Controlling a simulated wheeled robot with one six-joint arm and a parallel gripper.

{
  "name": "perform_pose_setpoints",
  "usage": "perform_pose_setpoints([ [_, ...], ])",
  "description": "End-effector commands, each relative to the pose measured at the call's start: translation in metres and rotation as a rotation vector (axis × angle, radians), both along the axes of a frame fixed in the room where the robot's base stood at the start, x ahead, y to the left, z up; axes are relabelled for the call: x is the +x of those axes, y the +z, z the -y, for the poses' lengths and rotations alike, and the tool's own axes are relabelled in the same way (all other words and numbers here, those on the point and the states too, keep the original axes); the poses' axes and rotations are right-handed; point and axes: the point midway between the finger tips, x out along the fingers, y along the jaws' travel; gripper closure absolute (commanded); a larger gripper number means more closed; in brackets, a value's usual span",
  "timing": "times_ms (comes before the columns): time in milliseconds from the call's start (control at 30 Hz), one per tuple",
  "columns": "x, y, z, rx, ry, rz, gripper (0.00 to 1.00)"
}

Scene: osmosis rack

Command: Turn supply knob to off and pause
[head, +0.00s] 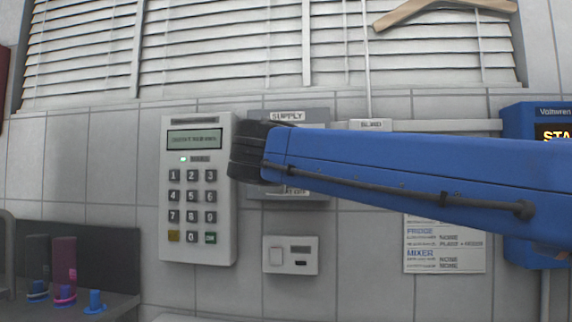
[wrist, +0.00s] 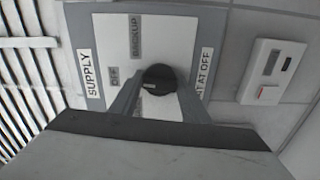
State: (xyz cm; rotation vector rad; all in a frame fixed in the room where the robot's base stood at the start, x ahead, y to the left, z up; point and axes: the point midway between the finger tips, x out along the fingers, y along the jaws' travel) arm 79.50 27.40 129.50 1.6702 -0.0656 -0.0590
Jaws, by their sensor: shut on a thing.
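The supply panel (head: 314,116) is a grey wall plate with a "SUPPLY" label, mostly covered by my blue arm in the head view. In the wrist view the panel (wrist: 110,30) appears rotated, with "OFF" and "BACKUP" labels and a partly covered label ending in "AT OFF". The supply knob (wrist: 158,77) is round and black, at the middle of the panel. My gripper (wrist: 157,93) is shut on the knob, one finger on each side. I cannot tell which label the knob points to. The head view hides the knob and the fingers.
A white keypad (head: 198,250) with a display and a green light hangs left of the panel. A small white switch box (head: 290,256) is below it. A blue unit (head: 530,195) and a printed notice (head: 444,243) are at the right. Blinds hang above.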

Motion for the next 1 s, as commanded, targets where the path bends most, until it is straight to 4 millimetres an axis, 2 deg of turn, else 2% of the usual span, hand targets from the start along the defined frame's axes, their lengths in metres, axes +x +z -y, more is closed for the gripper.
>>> perform_pose_setpoints([
  [300, 0.0, -0.001, -0.0005, -0.091, 0.0, -0.009, 0.8],
  [767, 0.0001, -0.0012, -0.0006, -0.102, 0.0, -0.01, 0.8],
  [800, 0.0001, -0.0013, -0.0006, -0.102, 0.0, -0.01, 0.51],
  [833, 0.0001, -0.0013, -0.0006, -0.102, 0.0, -0.01, 0.44],
  [867, 0.0001, -0.0012, -0.0006, -0.101, 0.0, -0.01, 0.39],
  [1000, 0.0001, -0.0007, -0.0004, -0.101, 0.0, -0.009, 0.39],
])
